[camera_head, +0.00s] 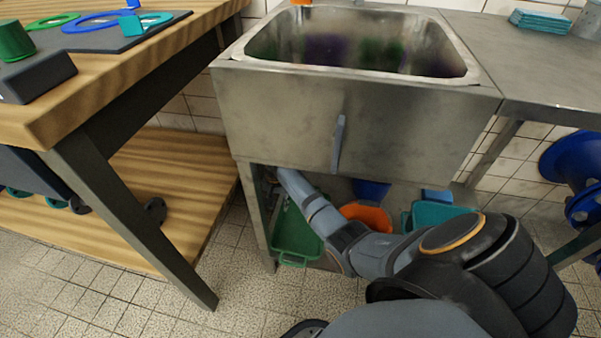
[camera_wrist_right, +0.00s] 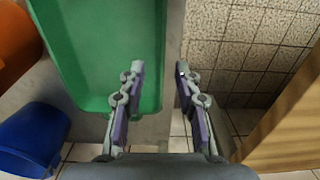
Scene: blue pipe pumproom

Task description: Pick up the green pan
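The green pan (camera_head: 293,232) is a rectangular tray with a handle at its near end, standing under the sink at the left in the head view. In the right wrist view the green pan (camera_wrist_right: 105,45) fills the upper left. My right arm reaches into the space under the sink. In the head view the gripper fingertips are mostly hidden there. In the right wrist view my right gripper (camera_wrist_right: 160,80) is open and empty. Its left finger overlaps the pan's inside and its right finger is outside, with the pan's side rim between them; contact cannot be told. My left gripper is not in view.
An orange container (camera_head: 367,216), a blue one (camera_head: 371,190) and a teal one (camera_head: 440,214) stand right of the pan. The steel sink (camera_head: 290,120) hangs above. A wooden workbench (camera_head: 160,85) with dark legs is at the left. Tiled floor (camera_head: 235,285) is free in front.

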